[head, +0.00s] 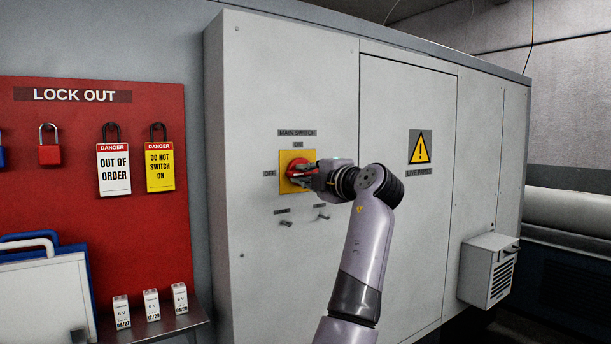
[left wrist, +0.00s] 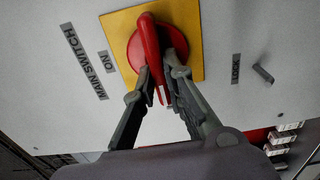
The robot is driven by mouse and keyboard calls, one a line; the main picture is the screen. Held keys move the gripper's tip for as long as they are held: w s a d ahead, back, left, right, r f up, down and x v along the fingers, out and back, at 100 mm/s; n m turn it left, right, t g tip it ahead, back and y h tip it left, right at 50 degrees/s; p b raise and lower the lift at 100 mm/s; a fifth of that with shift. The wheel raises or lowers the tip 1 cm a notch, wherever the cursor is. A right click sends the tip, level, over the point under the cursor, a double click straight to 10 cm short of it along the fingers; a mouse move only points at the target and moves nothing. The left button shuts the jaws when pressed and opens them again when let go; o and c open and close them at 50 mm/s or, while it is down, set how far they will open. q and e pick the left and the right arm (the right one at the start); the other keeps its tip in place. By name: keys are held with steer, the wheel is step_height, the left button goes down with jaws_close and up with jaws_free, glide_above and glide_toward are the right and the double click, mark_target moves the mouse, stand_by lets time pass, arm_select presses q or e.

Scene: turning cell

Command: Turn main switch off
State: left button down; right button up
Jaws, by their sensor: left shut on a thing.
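The main switch is a red rotary knob with a handle (left wrist: 148,42) on a yellow plate (head: 285,160) on the grey cabinet front. It also shows in the head view as a red knob (head: 293,167), partly covered by my gripper. My left gripper (left wrist: 161,84) is shut on the handle, whose end lies between its fingertips. In the left wrist view the handle points down the picture, crosswise to the direction of the ON label (left wrist: 106,62). In the head view, ON is above the plate and the OFF label (head: 269,174) is left of it. My right gripper is not in view.
Two small pegs (head: 286,223) stick out below the switch. A red LOCK OUT board (head: 80,190) with padlocks and danger tags hangs at the left. A small shelf (head: 160,327) holds several white boxes. A vented box (head: 489,270) juts from the cabinet at right.

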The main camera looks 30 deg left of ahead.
arm_select(q)
steer(key=c, duration=1.7)
jaws_free()
steer(key=shift+o, duration=0.2)
steer(key=v, duration=1.2)
steer(key=shift+s+f, duration=0.1)
